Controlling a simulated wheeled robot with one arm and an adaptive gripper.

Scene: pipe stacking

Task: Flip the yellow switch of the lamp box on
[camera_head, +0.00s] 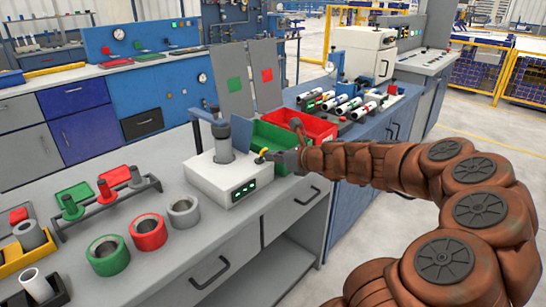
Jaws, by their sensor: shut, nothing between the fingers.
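The lamp box (213,178) is a white box on the grey bench, with a small dark panel showing green lights on its front. A grey cylinder stands on its top. The small yellow switch (262,153) shows at the box's upper right edge. My gripper (272,157) is shut and empty, with its tips right at the switch from the right. I cannot tell if the tips touch it. The gripper partly hides the area around the switch, and the switch's exact position is too small to tell.
A green bin (268,137) and a red bin (318,125) stand close behind my gripper. Green, red and grey rings (148,232) lie on the bench at the front left. A peg rack (105,200) stands behind them. The bench's front edge is near the box.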

